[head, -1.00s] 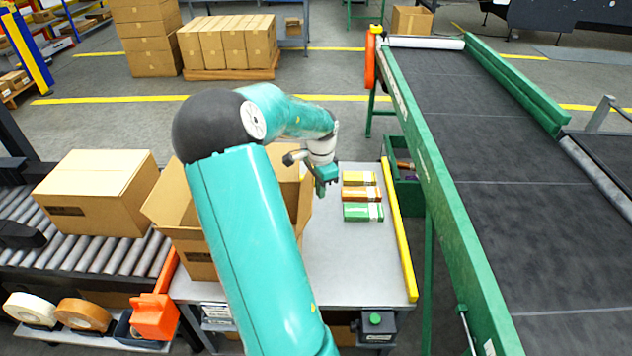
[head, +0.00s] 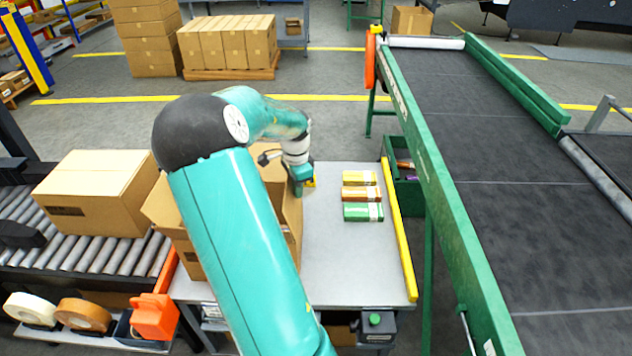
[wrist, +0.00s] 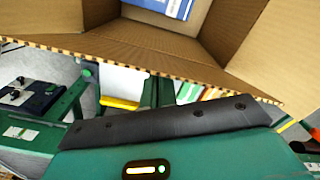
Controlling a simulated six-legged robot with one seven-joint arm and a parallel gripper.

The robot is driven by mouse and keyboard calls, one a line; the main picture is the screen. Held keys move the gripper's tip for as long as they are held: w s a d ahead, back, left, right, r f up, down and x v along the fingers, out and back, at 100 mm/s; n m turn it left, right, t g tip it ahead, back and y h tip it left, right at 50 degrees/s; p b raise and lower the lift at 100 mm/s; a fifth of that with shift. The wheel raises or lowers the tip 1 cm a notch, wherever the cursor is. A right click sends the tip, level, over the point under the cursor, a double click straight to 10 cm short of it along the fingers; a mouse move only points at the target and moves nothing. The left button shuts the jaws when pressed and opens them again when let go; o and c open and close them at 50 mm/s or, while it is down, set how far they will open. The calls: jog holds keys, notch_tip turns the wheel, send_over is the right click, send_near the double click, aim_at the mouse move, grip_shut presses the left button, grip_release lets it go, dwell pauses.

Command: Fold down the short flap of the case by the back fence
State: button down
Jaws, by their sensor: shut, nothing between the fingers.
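The case (head: 165,212) is an open cardboard box on the grey table, largely hidden behind my arm in the head view. Its raised flap (head: 272,165) shows at the back right of my arm. In the wrist view the case's brown wall and flaps (wrist: 110,45) fill the top, and a blue and white item (wrist: 165,8) lies inside. My gripper (head: 303,190) is shut and empty, pointing down at the case's right rear side. Whether it touches the cardboard I cannot tell.
Yellow, orange and green cartons (head: 362,195) lie in a row on the table (head: 335,265), right of my gripper. A yellow rail (head: 398,230) edges the table by the green conveyor (head: 450,190). A closed box (head: 98,190) stands on rollers at left.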

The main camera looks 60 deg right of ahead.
jog(key=shift+w+a, duration=0.25)
jog(key=shift+w, duration=0.25)
jog(key=shift+w+a, duration=0.25)
jog(key=shift+w, duration=0.2)
jog(key=shift+f, duration=0.1)
jog(key=shift+w+a+f, duration=0.25)
jog(key=shift+w+a, duration=0.05)
jog(key=shift+w, duration=0.25)
jog(key=shift+w+a+f, duration=0.2)
jog(key=shift+w+a, duration=0.05)
jog(key=shift+w, duration=0.3)
jog(key=shift+w+a+f, duration=0.25)
jog(key=shift+w+f, duration=0.2)
jog(key=shift+w, duration=0.05)
jog(key=shift+w+a+f, duration=0.25)
jog(key=shift+w+f, duration=0.15)
jog(key=shift+w, duration=0.05)
